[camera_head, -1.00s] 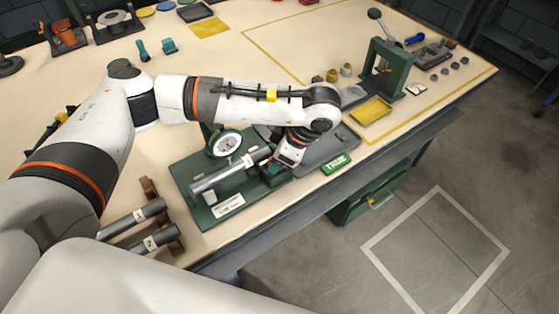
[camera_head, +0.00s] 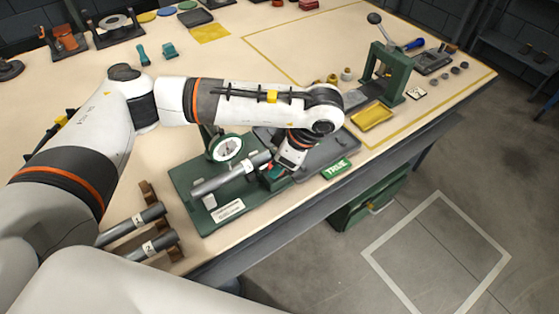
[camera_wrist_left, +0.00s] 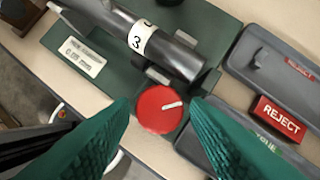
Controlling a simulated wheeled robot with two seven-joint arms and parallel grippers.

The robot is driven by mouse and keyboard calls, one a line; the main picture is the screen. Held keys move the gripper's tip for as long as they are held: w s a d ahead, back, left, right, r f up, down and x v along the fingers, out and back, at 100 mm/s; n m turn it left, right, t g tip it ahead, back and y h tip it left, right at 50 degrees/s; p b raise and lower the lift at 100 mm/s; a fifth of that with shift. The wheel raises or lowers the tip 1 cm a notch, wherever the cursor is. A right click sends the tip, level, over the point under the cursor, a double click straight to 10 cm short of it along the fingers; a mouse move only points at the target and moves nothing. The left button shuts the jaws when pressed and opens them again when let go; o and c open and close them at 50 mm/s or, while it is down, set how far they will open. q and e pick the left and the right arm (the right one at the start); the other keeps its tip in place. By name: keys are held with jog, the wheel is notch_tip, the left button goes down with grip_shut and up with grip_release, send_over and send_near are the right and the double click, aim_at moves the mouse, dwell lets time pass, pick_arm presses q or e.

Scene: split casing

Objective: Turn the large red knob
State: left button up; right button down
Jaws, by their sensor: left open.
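The large red knob (camera_wrist_left: 158,110) is a round disc with a white pointer line, set on the green gauge fixture (camera_wrist_left: 110,72). The line runs from its middle toward the right, tilted slightly up in the picture. My left gripper (camera_wrist_left: 160,116) is open, with one green ribbed finger on each side of the knob. Whether the fingers touch it cannot be told. In the head view this gripper (camera_head: 274,174) points down at the right part of the fixture, and the arm mostly hides the knob. My right gripper is not in view.
A grey shaft marked 3 (camera_wrist_left: 150,42) lies on the fixture beside the knob. A dial gauge (camera_head: 227,148) stands behind it. Grey trays with REJECT (camera_wrist_left: 280,121) and TRUE (camera_head: 337,169) signs sit to the right. Two more shafts (camera_head: 140,220) rest on a rack at left.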

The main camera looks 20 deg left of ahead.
pick_arm(q)
jog(key=b+v, duration=0.1)
jog(key=v, duration=1)
jog(key=shift+r, duration=0.15)
